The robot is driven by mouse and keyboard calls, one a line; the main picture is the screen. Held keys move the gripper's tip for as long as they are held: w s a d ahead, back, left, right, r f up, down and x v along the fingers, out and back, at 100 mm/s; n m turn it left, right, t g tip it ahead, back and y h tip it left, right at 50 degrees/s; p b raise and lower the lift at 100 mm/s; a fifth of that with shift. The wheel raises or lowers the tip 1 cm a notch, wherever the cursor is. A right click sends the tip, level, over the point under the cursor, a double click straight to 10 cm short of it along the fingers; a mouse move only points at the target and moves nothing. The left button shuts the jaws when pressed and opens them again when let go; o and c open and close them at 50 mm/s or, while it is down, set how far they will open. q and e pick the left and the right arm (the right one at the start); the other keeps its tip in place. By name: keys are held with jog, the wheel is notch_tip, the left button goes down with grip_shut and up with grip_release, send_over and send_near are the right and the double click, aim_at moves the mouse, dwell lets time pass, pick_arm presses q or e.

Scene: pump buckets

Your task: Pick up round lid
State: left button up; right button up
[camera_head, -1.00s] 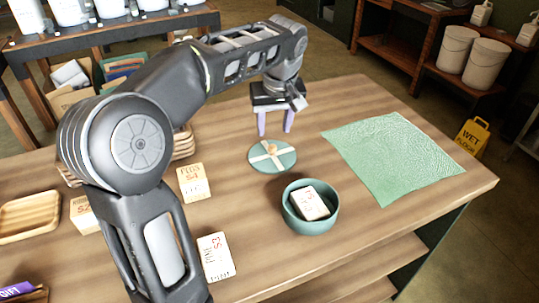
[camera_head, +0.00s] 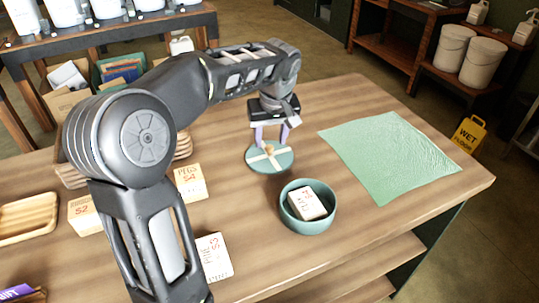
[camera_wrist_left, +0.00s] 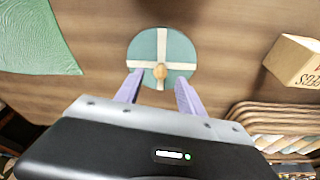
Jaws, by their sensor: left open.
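The round lid (camera_head: 268,162) is a teal disc with a cream cross and a small wooden knob. It lies on the wooden table behind the teal bowl. It also shows in the left wrist view (camera_wrist_left: 178,50), with its knob between and just beyond the fingertips. My left gripper (camera_head: 270,143) is open, its two purple fingers pointing down over the lid's far part, close to the knob. In the left wrist view the fingers (camera_wrist_left: 158,88) stand apart with nothing held between them. I cannot tell whether the tips touch the lid. My right gripper is not in view.
The teal bowl (camera_head: 309,224) holds a white labelled block (camera_head: 307,203). A green textured sheet (camera_head: 390,155) lies to the right. Labelled blocks, such as one (camera_head: 189,182), and a wooden tray (camera_head: 27,218) lie at the left. Bare table surrounds the lid's right side.

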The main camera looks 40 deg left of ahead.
aim_at(270, 147)
pick_arm(q)
jog(key=x, duration=0.3)
jog(key=shift+f, duration=0.15)
jog(key=shift+c, duration=0.6)
grip_shut()
